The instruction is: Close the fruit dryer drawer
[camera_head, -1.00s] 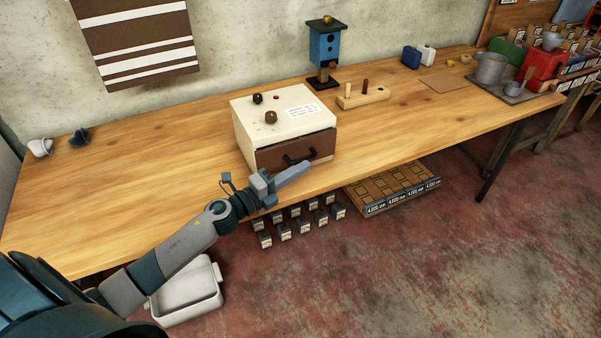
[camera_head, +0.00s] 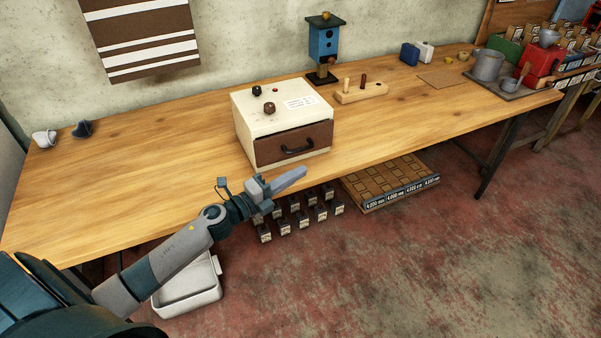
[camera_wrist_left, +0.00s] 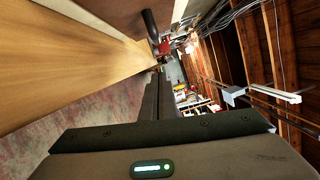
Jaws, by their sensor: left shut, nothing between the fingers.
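The fruit dryer is a cream box (camera_head: 262,121) with dark knobs on top, standing on the wooden table. Its brown drawer front (camera_head: 280,148) has a dark handle (camera_head: 297,150) and sits about flush with the box, with a thin dark gap along its top edge. My left gripper (camera_head: 302,172) is shut and empty, just in front of and below the drawer, apart from it. In the left wrist view the shut fingers (camera_wrist_left: 158,95) point toward the dark handle (camera_wrist_left: 150,24) and the brown drawer front (camera_wrist_left: 115,12). My right gripper is not in view.
A blue birdhouse (camera_head: 323,45) and a wooden peg block (camera_head: 362,93) stand behind and right. Below are small dark boxes (camera_head: 300,217), a wooden tray (camera_head: 390,182) and a white bin (camera_head: 188,290).

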